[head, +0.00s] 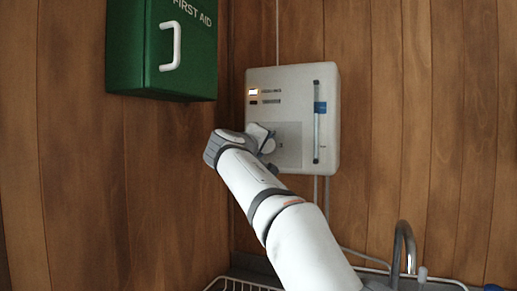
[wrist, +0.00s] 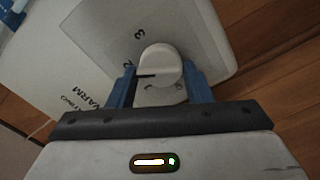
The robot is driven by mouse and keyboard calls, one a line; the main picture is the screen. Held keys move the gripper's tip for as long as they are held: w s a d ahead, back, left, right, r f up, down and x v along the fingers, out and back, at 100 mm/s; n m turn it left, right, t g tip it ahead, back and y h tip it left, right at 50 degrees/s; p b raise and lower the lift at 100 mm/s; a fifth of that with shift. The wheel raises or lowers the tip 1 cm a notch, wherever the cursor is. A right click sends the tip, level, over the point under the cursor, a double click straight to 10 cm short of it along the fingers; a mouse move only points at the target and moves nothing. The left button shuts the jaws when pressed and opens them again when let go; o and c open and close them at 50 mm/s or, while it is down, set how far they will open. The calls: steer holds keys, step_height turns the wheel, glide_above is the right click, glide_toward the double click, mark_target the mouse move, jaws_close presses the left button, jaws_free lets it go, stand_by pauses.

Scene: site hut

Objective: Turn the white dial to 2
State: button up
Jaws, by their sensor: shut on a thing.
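The white dial (wrist: 160,66) is on the front of a pale wall unit, with a dark pointer line on its face toward the left in the wrist view. A "3" is printed above it, and other marks around it are partly covered. My gripper (wrist: 160,86) is shut on the dial, with one blue finger on each side. In the head view my gripper (head: 262,140) is at the unit's lower left front, and my wrist hides much of the dial. The unit (head: 291,84) hangs on the wood wall.
A green first aid box (head: 160,50) with a white handle hangs at the upper left of the unit. The unit has a lit indicator (head: 253,92) and a vertical tube with a blue band (head: 319,107). A tap (head: 404,240) and a wire rack stand below.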

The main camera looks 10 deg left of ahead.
stand_by(0.4)
steer(key=o, duration=1)
steer(key=s, duration=0.2)
steer(key=s+b, duration=0.1)
steer(key=s, duration=0.2)
steer(key=s+a+b, duration=0.1)
steer(key=s, duration=0.1)
steer(key=shift+s, duration=0.35)
